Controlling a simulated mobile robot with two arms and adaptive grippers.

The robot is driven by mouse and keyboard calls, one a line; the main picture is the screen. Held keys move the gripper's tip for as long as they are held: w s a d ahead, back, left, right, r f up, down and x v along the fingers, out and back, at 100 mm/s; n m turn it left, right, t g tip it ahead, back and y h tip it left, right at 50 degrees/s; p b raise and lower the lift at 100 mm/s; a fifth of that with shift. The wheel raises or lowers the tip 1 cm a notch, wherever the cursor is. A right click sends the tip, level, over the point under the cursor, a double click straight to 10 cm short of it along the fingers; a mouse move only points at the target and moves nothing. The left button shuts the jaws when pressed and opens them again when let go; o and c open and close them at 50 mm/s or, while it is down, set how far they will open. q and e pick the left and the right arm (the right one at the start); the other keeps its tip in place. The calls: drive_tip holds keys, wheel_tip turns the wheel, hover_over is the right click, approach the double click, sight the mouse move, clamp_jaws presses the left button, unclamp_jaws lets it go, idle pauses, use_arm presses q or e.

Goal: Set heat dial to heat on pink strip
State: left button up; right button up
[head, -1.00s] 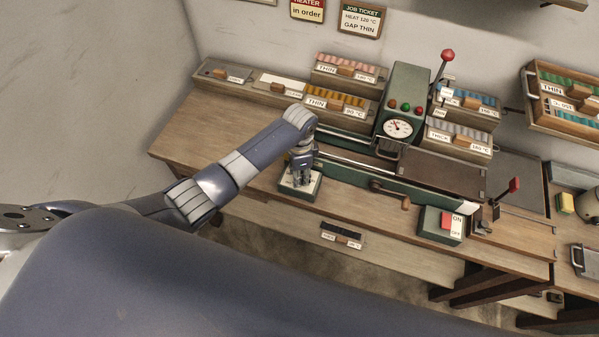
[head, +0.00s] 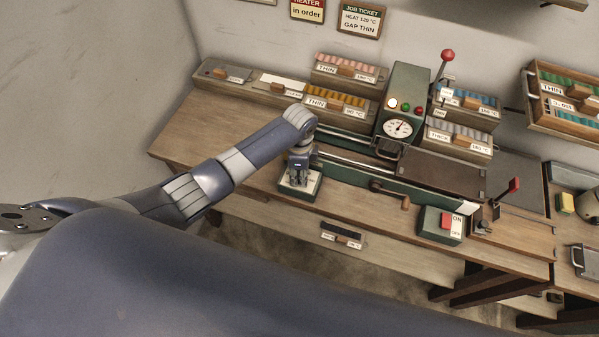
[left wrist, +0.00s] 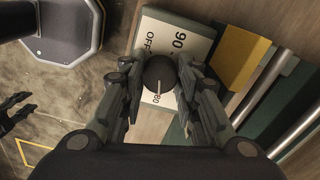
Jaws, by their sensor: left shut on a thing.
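The heat dial (left wrist: 160,72) is a dark round knob with a white pointer line, on a pale plate (head: 286,182) marked OFF, 90 and, partly covered, what looks like 180. In the left wrist view the pointer points down toward that partly covered mark. My left gripper (head: 298,182) is shut on the knob, one finger on each side (left wrist: 160,80). The pink strip box (head: 347,68) stands at the back of the bench, labelled THIN with a small temperature tag. Dark finger shapes at the left wrist view's left edge may be my right gripper (left wrist: 28,112).
The green machine (head: 405,95) has a round gauge (head: 397,128) and lamps. Orange (head: 335,98), blue and grey strip boxes stand near it. A crank (head: 390,193) and an ON/OFF switch (head: 442,224) are right of the dial.

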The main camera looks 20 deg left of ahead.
use_arm(q)
drive_tip(key=o, duration=1.1)
